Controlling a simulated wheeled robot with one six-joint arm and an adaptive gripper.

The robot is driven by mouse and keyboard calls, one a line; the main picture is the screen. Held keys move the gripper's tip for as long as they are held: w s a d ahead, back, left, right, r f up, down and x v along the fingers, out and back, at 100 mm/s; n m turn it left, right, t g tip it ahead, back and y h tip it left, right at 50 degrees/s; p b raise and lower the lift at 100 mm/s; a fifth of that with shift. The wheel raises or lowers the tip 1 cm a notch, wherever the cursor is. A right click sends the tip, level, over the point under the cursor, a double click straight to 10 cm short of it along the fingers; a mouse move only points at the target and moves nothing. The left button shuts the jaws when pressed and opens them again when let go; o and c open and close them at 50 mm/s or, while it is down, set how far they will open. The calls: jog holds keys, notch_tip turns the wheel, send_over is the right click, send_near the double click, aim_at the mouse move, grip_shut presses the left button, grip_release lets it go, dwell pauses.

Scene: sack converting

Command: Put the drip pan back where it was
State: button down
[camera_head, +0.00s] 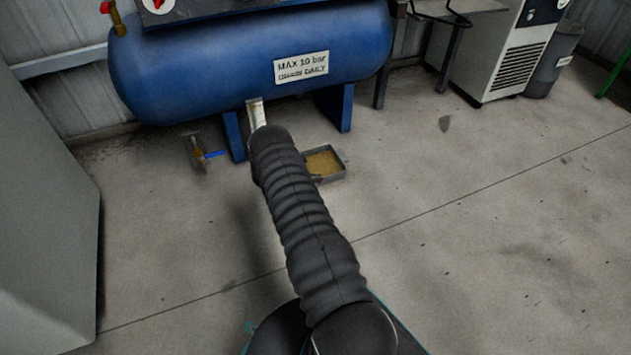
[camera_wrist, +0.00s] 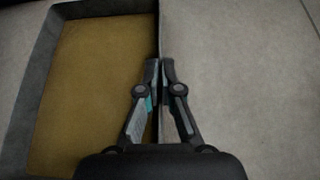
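The drip pan (camera_head: 331,178) is a shallow grey rectangular tray holding yellow-brown liquid. In the head view it shows just right of my arm, in front of the blue tank's legs, and my arm hides its left part. Whether it rests on the floor or is slightly raised is hard to tell. In the wrist view the pan (camera_wrist: 32,80) fills the left half and looks level. My gripper (camera_wrist: 160,70) has its two fingers close together, one on each side of the pan's right wall, pinching it. In the head view my arm hides the fingers.
The blue tank (camera_head: 200,60) stands on blue legs at the back. A drain valve with a blue handle (camera_head: 213,155) is left of the legs. A grey cabinet (camera_head: 45,220) is at the left. A white machine (camera_head: 500,50) is at the back right. The floor at right is clear.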

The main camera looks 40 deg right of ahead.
jog(key=shift+f, duration=0.25)
jog(key=shift+f, duration=0.15)
jog(key=c, duration=1.3)
grip_release()
